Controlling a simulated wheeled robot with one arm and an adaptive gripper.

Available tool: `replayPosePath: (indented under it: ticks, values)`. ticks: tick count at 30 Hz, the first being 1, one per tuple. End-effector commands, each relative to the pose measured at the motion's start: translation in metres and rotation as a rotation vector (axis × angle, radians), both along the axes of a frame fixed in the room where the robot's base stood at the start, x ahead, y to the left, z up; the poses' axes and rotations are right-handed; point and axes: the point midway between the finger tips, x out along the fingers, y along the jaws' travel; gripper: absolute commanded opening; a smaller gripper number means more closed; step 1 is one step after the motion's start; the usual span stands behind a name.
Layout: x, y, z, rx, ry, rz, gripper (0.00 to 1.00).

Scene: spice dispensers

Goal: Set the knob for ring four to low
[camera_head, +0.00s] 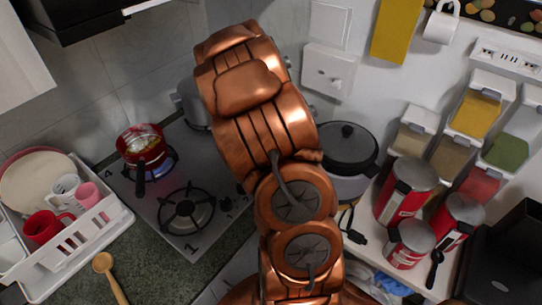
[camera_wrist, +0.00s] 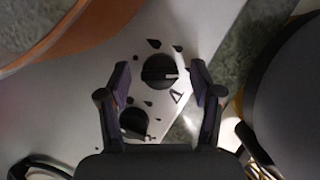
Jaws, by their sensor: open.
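In the wrist view my gripper (camera_wrist: 161,80) is open, with one finger on each side of a round black knob (camera_wrist: 158,70). A pale line on this knob points right, and small dark marks surround it. I cannot tell the height gap or whether the fingers touch it. A second black knob (camera_wrist: 133,122) lies below left. In the head view the stove (camera_head: 190,232) has a 4 beside the rear left burner, where a red pot (camera_head: 141,142) sits over a blue flame. My arm hides the gripper and part of the stove; a small knob (camera_head: 226,204) shows beside it.
A white dish rack (camera_head: 75,255) with cups and a wooden spoon (camera_head: 108,270) are left of the stove. A dark lidded pot (camera_head: 348,148) and several red canisters (camera_head: 408,190) stand right of my arm. An orange-brown curved object (camera_wrist: 75,40) fills the wrist view's upper left.

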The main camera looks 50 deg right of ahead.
Motion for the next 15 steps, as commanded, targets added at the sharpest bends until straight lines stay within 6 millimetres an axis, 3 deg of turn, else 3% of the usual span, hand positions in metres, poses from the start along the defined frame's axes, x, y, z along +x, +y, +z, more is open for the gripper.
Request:
replayPosePath:
  ticks: [7,15]
  values:
    - [0.0,0.001,0.003,-0.001,-0.001,0.001,0.65]
    - [-0.005,0.006,0.02,-0.003,0.0,0.001,0.65]
